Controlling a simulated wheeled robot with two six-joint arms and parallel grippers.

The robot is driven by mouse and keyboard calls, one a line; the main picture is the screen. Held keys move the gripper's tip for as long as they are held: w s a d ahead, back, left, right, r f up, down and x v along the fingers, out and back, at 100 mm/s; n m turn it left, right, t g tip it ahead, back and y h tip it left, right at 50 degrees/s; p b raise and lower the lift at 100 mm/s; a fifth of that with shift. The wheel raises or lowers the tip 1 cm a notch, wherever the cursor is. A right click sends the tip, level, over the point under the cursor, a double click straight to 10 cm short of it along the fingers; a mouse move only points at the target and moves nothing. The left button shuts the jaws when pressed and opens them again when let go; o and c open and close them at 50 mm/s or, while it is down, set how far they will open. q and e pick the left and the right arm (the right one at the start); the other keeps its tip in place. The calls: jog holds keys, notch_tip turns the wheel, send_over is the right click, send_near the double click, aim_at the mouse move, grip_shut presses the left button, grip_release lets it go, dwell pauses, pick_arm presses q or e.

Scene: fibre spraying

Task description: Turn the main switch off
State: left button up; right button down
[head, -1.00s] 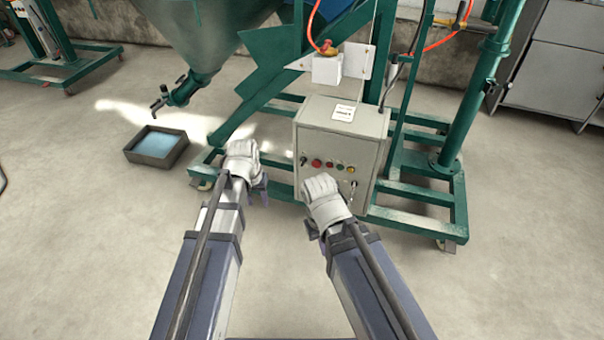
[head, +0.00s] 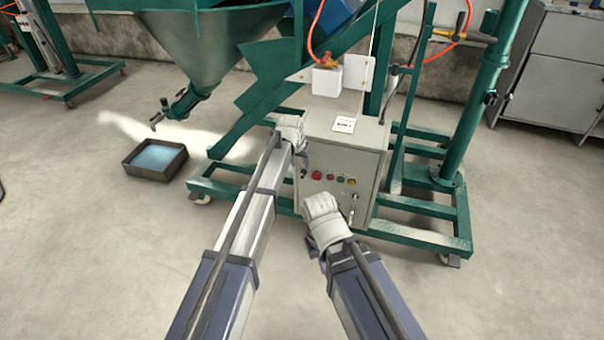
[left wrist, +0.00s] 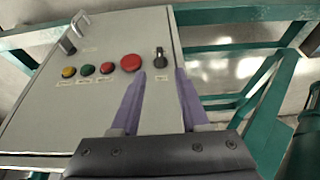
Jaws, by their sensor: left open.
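The grey control box (head: 340,150) stands on the green frame. Its front carries a row of coloured buttons and a black rotary switch (head: 303,173) at the left end. In the left wrist view the black switch (left wrist: 160,57) appears between and just beyond the fingertips of my left gripper (left wrist: 160,74), which is open and empty. In the head view my left gripper (head: 300,157) is at the box's left front edge, close to the switch. My right gripper (head: 320,212) is low in front of the box; its fingers are mostly hidden.
A red button (left wrist: 131,63) sits beside the switch, with smaller red, green and yellow buttons further along. A metal handle (head: 354,203) is at the box's lower right. A tray of blue liquid (head: 180,172) lies on the floor at left. Floor in front is clear.

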aim_at(302, 172)
pick_arm(q)
jog(key=b+x, duration=0.5)
jog(key=x, duration=0.1)
jog(key=shift+f, duration=0.25)
jog(key=shift+c, duration=0.2)
grip_shut()
